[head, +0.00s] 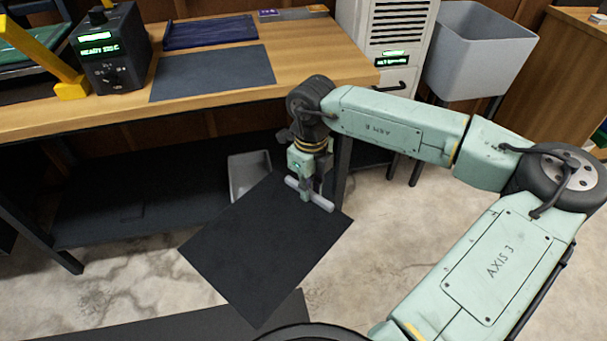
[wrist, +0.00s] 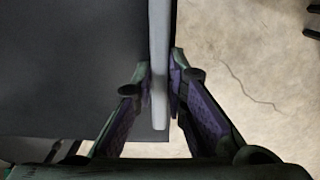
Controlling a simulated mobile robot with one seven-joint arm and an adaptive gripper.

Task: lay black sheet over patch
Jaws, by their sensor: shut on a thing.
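The black sheet (head: 262,250) is a flat dark rectangle hanging in the air in front of the bench, above the concrete floor. A pale grey bar (head: 318,199) sits at its edge. My gripper (head: 308,187) is shut on this bar and holds the sheet out to the left. In the wrist view the bar (wrist: 158,50) runs between my two fingers (wrist: 160,88), with the sheet (wrist: 75,65) filling the left side. A dark grey rectangle (head: 213,73) lies flat on the bench; I cannot tell whether it is the patch.
A grey bin (head: 247,172) stands below. A white cabinet (head: 388,35) and grey tub (head: 475,50) stand right.

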